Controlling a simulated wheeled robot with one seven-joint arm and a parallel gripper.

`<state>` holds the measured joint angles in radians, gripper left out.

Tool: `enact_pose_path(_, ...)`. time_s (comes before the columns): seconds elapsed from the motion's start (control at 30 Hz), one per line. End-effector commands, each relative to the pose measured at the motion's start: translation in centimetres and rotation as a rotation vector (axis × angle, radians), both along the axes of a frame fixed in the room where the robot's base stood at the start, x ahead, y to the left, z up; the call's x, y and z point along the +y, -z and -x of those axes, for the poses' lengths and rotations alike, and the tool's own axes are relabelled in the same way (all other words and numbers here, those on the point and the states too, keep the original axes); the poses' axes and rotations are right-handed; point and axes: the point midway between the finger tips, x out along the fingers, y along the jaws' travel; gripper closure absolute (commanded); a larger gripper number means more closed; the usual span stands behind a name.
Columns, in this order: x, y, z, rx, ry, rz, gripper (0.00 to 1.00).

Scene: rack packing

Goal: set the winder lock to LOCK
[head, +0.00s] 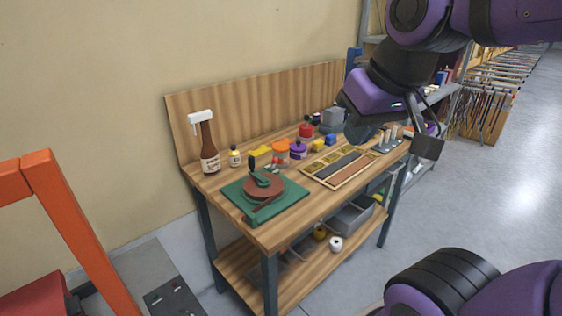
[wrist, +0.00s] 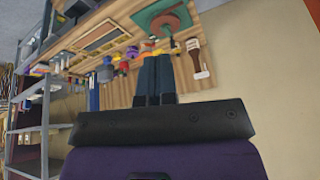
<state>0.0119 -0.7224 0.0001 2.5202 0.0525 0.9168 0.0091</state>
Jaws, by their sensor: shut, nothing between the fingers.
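The winder (head: 264,187) sits near the left front of the workbench, a round reddish-brown disc on a green base plate (head: 290,198). The winder also shows upside down at the top of the wrist view (wrist: 170,27). I cannot make out a lock mark or its setting at this size. My gripper (wrist: 154,62) is shut and empty, its dark fingers side by side in the wrist view. In the head view it hangs above the bench's right part, apart from the winder.
A brown bottle with a white top (head: 208,150) and a small bottle (head: 235,156) stand behind the winder. Jars and a compartment tray (head: 312,180) lie to its right. A wooden back panel (head: 240,107) closes the rear. An orange frame (head: 75,230) stands at left.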

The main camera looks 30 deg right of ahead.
Motion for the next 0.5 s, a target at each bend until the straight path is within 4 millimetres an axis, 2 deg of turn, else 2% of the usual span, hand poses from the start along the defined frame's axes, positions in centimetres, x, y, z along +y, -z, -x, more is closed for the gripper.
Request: enact_pose_path(0.5,1.4,2.4,-7.5,0.233,0.257,-0.373,1.0)
